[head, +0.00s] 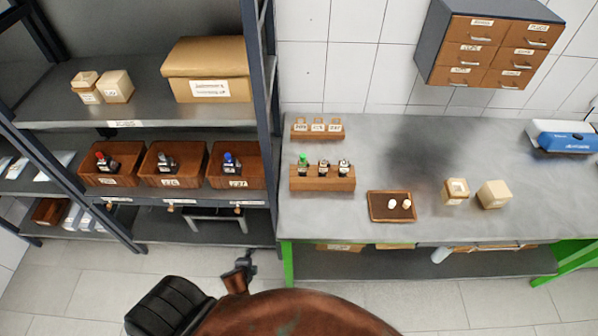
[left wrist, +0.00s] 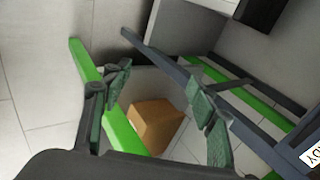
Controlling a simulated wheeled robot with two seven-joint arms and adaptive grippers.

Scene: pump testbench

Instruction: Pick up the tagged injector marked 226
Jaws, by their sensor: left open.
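On the shelf, three wooden bins each hold a small dark injector: one with a red top (head: 103,162) on the left, a dark one (head: 166,163) in the middle and one with a blue top (head: 231,162) on the right. The tags are too small to read surely, so I cannot tell which is 226. More small injector-like pieces (head: 323,166) stand in a wooden block on the bench, the left one green-topped. My left gripper (head: 243,265) is low in front of the shelf, apart from the bins. In the left wrist view it is open and empty (left wrist: 160,97).
The grey bench (head: 395,145) carries a brown tray (head: 378,213) with two white pieces, two cream boxes (head: 493,194) and a blue-white device (head: 562,136). Shelf posts (head: 262,120) stand beside the bins. A brown box (left wrist: 156,122) shows below in the left wrist view.

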